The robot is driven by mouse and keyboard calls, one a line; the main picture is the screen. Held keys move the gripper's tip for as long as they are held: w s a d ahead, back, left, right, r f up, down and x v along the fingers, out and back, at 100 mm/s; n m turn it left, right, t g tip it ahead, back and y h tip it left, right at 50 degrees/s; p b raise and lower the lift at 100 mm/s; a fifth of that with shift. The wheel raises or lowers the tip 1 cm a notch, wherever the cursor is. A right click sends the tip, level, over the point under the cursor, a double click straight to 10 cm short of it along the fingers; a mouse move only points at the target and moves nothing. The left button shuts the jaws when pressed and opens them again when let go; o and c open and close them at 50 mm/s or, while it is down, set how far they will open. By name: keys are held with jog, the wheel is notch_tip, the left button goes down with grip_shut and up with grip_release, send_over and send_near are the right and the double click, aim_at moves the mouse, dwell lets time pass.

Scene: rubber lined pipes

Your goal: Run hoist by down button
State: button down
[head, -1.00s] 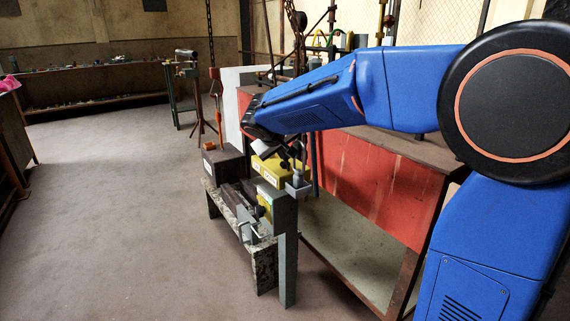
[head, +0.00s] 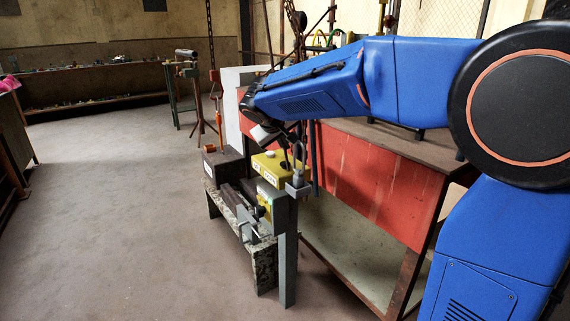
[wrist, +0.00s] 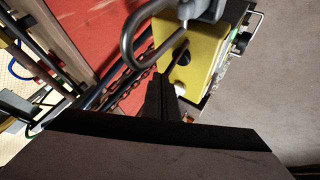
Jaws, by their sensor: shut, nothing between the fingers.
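The yellow hoist control box (head: 268,161) sits on the low bench beside the red cabinet. In the wrist view, its yellow face (wrist: 208,48) carries a dark round button (wrist: 181,51) and a pale one (wrist: 179,88). I cannot read which is the down button. My gripper (wrist: 166,80) is shut and empty, its dark fingertips at the box's near edge between the two buttons. I cannot tell whether they touch it. In the head view, my gripper is small and dark above the box, partly hidden by the wrist.
A grey metal hook (wrist: 128,45) curves close to my fingertips, with a rusty chain (wrist: 127,91) beside it. The red cabinet (head: 370,180) stands right of the box. A vise (head: 250,222) is on the low bench (head: 264,262). The floor (head: 110,210) at left is clear.

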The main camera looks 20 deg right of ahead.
jog(key=shift+r, duration=1.25)
jog(key=shift+a, duration=0.1)
dwell(1.6)
